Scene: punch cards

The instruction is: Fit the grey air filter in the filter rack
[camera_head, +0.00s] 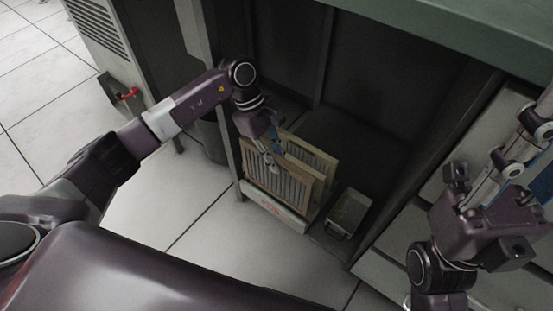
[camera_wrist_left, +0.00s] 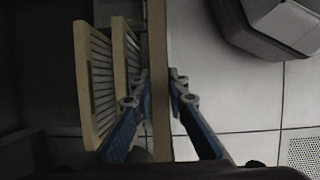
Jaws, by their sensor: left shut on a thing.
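My left gripper (camera_head: 268,158) is over a group of slatted filters with beige frames in a dark cabinet bay. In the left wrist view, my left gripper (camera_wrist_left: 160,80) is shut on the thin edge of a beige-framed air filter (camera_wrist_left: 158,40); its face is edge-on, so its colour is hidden. Two more framed filters (camera_wrist_left: 108,75) stand to the left of it. In the head view a grey-slatted filter (camera_head: 277,185) stands upright behind a white front with red marking (camera_head: 272,207). My right gripper (camera_head: 515,165) is at the right edge, partly cut off; its fingers' state is unclear.
A small grey metal box (camera_head: 348,212) is on the floor of the bay, right of the filters. A green top (camera_head: 440,35) overhangs the bay. A dark post (camera_head: 232,165) bounds it on the left. The tiled floor (camera_head: 200,225) in front is clear.

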